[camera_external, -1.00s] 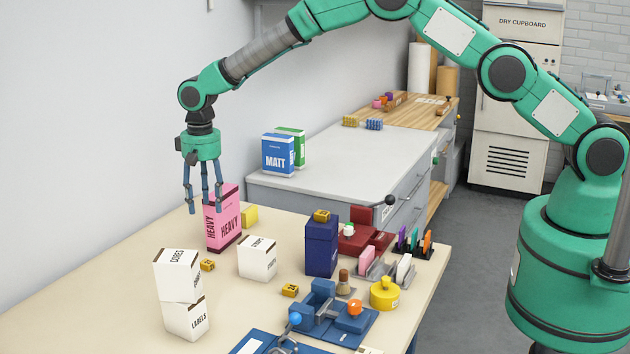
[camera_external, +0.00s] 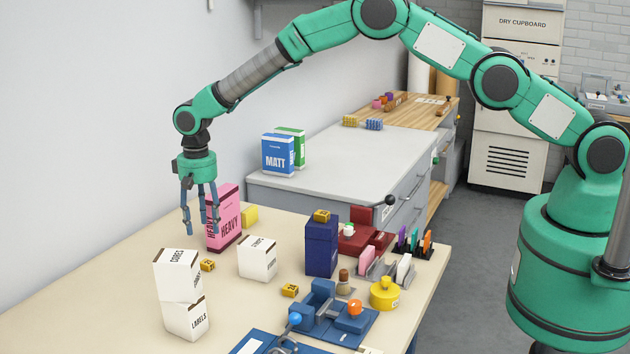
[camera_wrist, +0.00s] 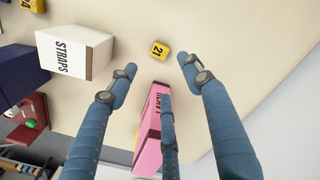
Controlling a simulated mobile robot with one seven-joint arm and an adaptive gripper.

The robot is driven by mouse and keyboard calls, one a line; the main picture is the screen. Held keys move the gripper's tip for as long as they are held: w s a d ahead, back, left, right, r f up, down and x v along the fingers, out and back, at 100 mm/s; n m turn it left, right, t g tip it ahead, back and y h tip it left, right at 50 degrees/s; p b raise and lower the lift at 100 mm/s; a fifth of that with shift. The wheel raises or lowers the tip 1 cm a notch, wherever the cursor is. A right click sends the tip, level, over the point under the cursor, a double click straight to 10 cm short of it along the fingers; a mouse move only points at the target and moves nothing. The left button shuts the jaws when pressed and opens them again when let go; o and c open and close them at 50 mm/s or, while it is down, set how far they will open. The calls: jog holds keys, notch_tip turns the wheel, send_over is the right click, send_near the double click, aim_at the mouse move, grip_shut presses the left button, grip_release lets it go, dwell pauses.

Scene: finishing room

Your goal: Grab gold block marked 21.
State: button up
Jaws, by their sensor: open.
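The gold block marked 21 (camera_wrist: 159,50) lies on the table just beyond my fingertips in the wrist view. In the external view the gold block (camera_external: 208,265) between the pink HEAVY box and the stacked white boxes matches its place, though its number is too small to read. My gripper (camera_external: 203,220) is open and empty, pointing down above the table beside the pink HEAVY box (camera_external: 229,222), which it partly covers. In the wrist view my gripper (camera_wrist: 157,68) has its blue fingers spread, with the pink box (camera_wrist: 150,125) behind one finger.
The white STRAPS box (camera_wrist: 75,52) stands close to the block; it also shows in the external view (camera_external: 257,260). Stacked white boxes (camera_external: 180,290) stand nearer the camera. Other gold blocks lie on the table (camera_external: 290,289) and on the navy box (camera_external: 321,216). Table at left is clear.

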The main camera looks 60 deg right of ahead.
notch_tip(320, 180, down, 6)
jog(key=shift+r, duration=0.1)
dwell(0.5)
jog(key=shift+s+a+f+p, duration=0.1)
jog(key=shift+f+p, duration=0.05)
jog(key=shift+f, duration=1.2)
jog(key=shift+a+f+p, duration=0.1)
jog(key=shift+f+p, duration=0.05)
jog(key=shift+f, duration=1.2)
grip_shut()
